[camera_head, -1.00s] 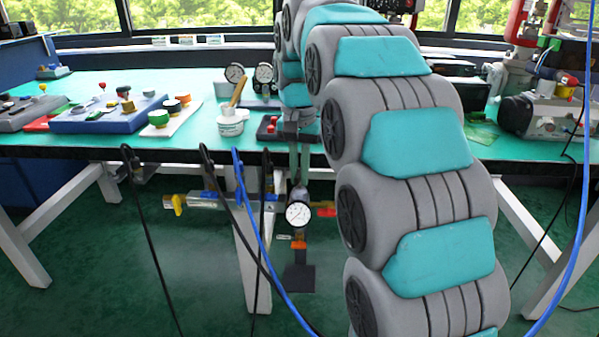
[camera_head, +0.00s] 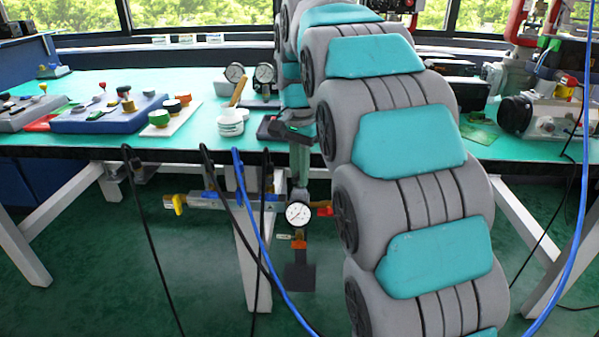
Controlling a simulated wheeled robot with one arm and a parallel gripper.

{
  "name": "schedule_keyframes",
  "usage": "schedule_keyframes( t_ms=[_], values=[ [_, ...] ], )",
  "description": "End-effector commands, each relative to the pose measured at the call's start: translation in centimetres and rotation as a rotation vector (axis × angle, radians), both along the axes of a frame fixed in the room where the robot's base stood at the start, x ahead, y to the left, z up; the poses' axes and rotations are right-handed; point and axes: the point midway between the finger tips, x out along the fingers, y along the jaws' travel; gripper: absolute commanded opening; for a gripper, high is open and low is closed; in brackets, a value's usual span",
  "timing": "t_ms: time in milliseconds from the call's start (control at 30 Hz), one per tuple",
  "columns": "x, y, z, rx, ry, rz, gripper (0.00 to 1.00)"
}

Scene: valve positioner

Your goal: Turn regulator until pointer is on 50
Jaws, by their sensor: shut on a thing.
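The round white pressure gauge (camera_head: 298,213) hangs below the table's front edge, on the pipework, with a grey-green regulator part (camera_head: 299,194) just above it. The gauge's pointer is too small to read. My gripper (camera_head: 299,168) points down from above, at the table edge, and is shut on the top of the regulator. The jaws are small here and the regulator's knob is mostly hidden between them. My arm covers the area to the right of the regulator.
A yellow-handled valve (camera_head: 178,203) is left of the gauge and a red handle (camera_head: 325,210) right of it. Black hoses and a blue hose (camera_head: 262,232) hang close by.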

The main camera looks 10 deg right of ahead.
Motion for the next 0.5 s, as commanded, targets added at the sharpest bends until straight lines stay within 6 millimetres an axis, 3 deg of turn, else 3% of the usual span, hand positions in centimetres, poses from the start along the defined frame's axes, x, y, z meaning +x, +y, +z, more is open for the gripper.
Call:
schedule_keyframes(
  t_ms=[67,100,333,500],
  values=[
    [0.05,-0.01,0.05,0.000,-0.003,0.000,0.00],
    [0.05,-0.01,0.05,0.000,-0.003,0.000,0.17],
    [0.03,0.00,0.03,0.000,-0.001,0.001,0.42],
    [0.02,0.01,0.02,0.000,-0.001,0.001,0.42]
  ],
)
